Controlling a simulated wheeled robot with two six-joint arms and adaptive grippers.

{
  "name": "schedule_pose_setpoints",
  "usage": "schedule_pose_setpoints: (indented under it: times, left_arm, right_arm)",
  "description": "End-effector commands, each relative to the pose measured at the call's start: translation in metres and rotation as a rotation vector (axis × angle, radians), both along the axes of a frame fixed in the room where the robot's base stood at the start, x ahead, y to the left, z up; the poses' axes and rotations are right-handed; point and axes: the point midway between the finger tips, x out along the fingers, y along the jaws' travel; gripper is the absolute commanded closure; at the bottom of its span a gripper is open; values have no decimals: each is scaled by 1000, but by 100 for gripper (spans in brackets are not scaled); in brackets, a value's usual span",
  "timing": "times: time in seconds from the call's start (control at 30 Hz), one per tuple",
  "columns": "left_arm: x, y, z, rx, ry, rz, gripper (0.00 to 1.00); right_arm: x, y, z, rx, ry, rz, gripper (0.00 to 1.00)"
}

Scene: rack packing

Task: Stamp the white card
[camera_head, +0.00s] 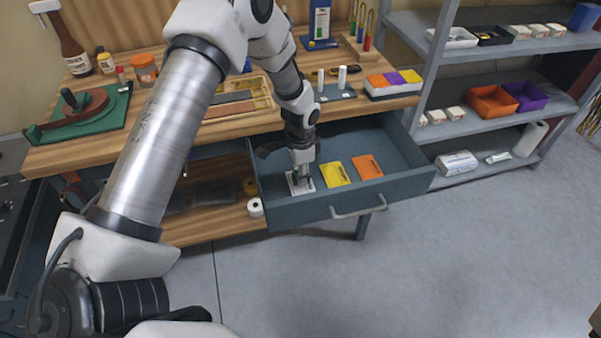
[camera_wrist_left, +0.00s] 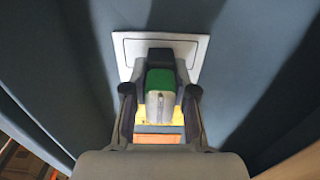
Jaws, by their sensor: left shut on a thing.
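The white card (camera_head: 308,184) lies flat in the open drawer, at the left of a row of cards. In the left wrist view the white card (camera_wrist_left: 187,50) shows beyond the stamp. My left gripper (camera_head: 301,172) points down over it, shut on a stamp with a green part and a dark base (camera_wrist_left: 160,82). The stamp's base overlaps the card in both views; I cannot tell whether it touches. The card's middle is hidden behind the stamp. My right gripper is not in view.
A yellow card (camera_head: 335,174) and an orange card (camera_head: 367,167) lie right of the white one. The drawer's front wall (camera_head: 350,203) and side walls stand close around. The workbench top (camera_head: 225,128) above holds trays and tools. Shelves (camera_head: 470,130) stand at the right.

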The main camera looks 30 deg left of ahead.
Motion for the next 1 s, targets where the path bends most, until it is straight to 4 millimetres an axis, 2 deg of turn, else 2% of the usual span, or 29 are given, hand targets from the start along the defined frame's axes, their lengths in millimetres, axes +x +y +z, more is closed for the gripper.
schedule_pose_setpoints:
  times: [1.0]
  left_arm:
    - [0,0,-9,0,0,0,96]
  right_arm:
    - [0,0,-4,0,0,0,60]
